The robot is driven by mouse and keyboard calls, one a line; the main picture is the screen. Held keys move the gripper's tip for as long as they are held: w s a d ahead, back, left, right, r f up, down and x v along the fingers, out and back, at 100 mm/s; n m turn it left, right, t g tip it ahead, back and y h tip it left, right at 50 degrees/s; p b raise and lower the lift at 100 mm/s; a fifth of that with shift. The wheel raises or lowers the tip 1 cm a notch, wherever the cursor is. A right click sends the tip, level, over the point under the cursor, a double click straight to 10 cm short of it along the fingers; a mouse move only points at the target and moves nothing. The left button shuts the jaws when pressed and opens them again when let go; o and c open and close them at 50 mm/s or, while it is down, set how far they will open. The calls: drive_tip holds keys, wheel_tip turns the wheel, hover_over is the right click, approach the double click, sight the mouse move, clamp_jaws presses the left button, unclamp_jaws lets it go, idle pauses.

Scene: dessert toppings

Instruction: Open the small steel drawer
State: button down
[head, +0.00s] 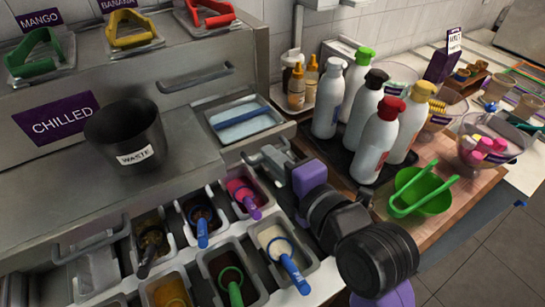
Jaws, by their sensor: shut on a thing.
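The small steel drawer (238,153) seems to be the narrow steel front right of the waste bin, above the topping pans. Its handle is mostly hidden by my gripper (268,156). My grey fingers are at that front and shut, apparently around the handle. My purple and black wrist reaches in from the lower right. Directly behind the front is an open steel recess (212,110) with a pale floor and a blue bar. I cannot tell whether this is the drawer's inside or a separate well.
Topping pans with coloured scoops (288,268) lie close below my gripper. Squeeze bottles (375,145) on a dark tray and a green bowl (432,202) stand to the right. A black waste bin (125,130) stands left, before the steel chilled cabinet (60,125).

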drive_tip(key=c, duration=1.5)
unclamp_jaws()
drive_tip(key=b+v, duration=0.1)
drive_tip(key=v, duration=0.6)
drive_tip(key=shift+s+d+r, duration=0.1)
drive_tip(key=shift+s+d, duration=0.15)
drive_tip(key=shift+s, duration=0.05)
